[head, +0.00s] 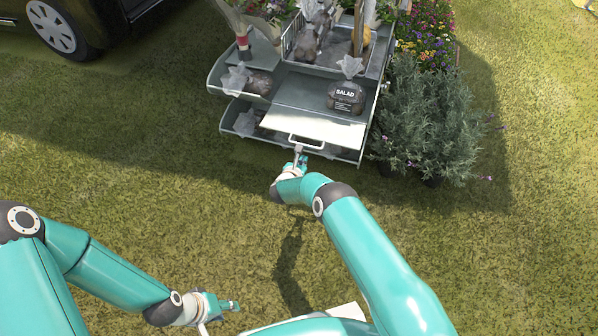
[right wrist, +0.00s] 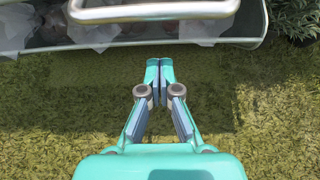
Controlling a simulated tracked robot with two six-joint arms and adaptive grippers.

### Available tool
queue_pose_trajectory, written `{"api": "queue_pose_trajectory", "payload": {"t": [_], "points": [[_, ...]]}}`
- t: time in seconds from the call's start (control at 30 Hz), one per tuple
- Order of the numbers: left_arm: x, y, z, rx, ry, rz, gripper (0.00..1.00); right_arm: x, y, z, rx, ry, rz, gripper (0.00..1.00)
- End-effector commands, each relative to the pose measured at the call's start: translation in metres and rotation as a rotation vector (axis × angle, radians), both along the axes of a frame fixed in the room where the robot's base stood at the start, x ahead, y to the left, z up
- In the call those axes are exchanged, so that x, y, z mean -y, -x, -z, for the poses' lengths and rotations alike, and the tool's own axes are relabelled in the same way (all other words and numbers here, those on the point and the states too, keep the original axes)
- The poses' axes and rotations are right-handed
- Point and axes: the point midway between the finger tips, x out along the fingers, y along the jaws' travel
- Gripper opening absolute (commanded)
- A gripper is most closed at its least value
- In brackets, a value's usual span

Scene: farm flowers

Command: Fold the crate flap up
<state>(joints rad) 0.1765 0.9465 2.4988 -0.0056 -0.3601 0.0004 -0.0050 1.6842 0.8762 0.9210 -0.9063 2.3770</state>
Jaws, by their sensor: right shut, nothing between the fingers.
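The crate flap (head: 312,129) is a pale panel with a white loop handle (head: 306,142) at its front edge, on the lower tier of the grey crate stand. It lies roughly flat, sloping a little toward me. My right gripper (head: 299,150) is shut and empty, just in front of the handle. In the right wrist view the closed fingertips (right wrist: 159,62) point at the crate, with the handle bar (right wrist: 155,12) beyond them at the top; I see no contact there. My left gripper (head: 232,305) is low over the grass at bottom left; its finger opening is unclear.
Wrapped produce fills the trays (head: 222,87) and a wire basket above. Lavender-like bushes (head: 424,118) stand close on the right. A dark vehicle (head: 75,25) is at upper left. Open grass lies in front.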

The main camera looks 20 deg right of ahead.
Motion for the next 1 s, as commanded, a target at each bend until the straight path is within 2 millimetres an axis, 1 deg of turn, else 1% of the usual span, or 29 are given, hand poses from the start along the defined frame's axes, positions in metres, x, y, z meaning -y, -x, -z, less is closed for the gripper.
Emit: {"api": "queue_pose_trajectory", "payload": {"t": [0.03, 0.07, 0.1, 0.13, 0.3, 0.4, 0.87, 1.0], "points": [[0.000, 0.000, 0.010, 0.000, 0.000, 0.000, 0.40, 0.005, -0.005, 0.009, 0.002, -0.001, 0.002, 0.00], [0.000, 0.000, 0.013, 0.000, 0.000, 0.000, 0.40, 0.007, -0.008, 0.011, 0.002, -0.001, 0.002, 0.00], [0.000, 0.000, 0.005, -0.001, 0.000, 0.000, 0.40, 0.006, -0.009, -0.006, 0.002, 0.001, -0.001, 0.00], [0.000, 0.000, 0.003, -0.001, 0.000, 0.000, 0.40, 0.006, -0.009, -0.011, 0.002, 0.001, -0.001, 0.00], [0.000, 0.000, 0.002, 0.000, 0.000, 0.000, 0.40, 0.007, -0.010, -0.028, 0.000, 0.000, -0.001, 0.00], [0.000, 0.000, 0.002, 0.000, 0.000, 0.000, 0.40, 0.008, -0.010, -0.033, -0.001, 0.000, -0.001, 0.00], [0.000, 0.000, 0.001, 0.000, 0.000, 0.000, 0.40, 0.009, -0.010, -0.036, -0.003, -0.001, 0.001, 0.00], [0.000, 0.000, -0.005, 0.000, 0.000, 0.000, 0.40, 0.016, -0.008, -0.041, -0.014, -0.009, 0.010, 0.00]]}}
